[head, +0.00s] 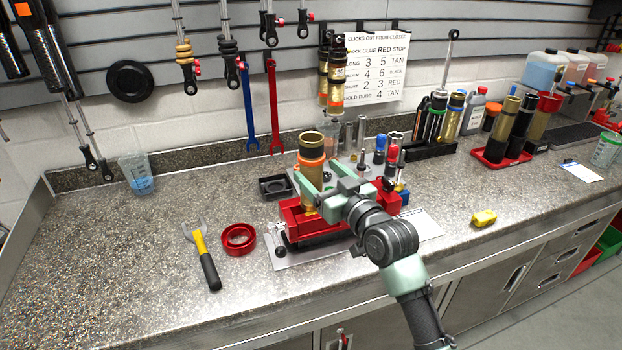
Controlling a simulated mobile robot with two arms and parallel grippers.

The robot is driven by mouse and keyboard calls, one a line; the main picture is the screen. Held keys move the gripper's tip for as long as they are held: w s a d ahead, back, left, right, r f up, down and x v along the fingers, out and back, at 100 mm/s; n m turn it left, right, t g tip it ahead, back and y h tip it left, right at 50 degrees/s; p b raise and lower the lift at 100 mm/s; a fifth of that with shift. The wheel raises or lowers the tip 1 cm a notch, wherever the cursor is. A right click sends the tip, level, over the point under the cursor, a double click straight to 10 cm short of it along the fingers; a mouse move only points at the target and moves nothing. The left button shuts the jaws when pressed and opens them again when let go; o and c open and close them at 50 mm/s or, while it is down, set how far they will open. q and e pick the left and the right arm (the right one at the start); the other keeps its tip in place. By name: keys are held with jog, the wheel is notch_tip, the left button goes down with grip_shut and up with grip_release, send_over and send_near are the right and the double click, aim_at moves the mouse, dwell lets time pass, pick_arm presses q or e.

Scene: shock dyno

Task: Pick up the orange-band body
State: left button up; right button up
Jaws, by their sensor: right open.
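The orange-band body (313,147) is a gold cylinder with an orange ring around its middle. It stands upright at the red vise (290,215) in the middle of the bench. My right gripper (309,187) is open, with its pale green fingers at the body below the orange ring. I cannot tell whether the fingers touch it. The gripper partly hides the body's lower part and the vise. My left gripper is not in view.
Blue- and red-topped parts stand close behind my gripper. The left bench is mostly clear.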

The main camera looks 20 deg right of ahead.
jog(key=p+x, duration=0.1)
jog(key=x, duration=0.3)
jog(key=shift+r, duration=0.1)
grip_shut()
jog(key=shift+r, duration=0.1)
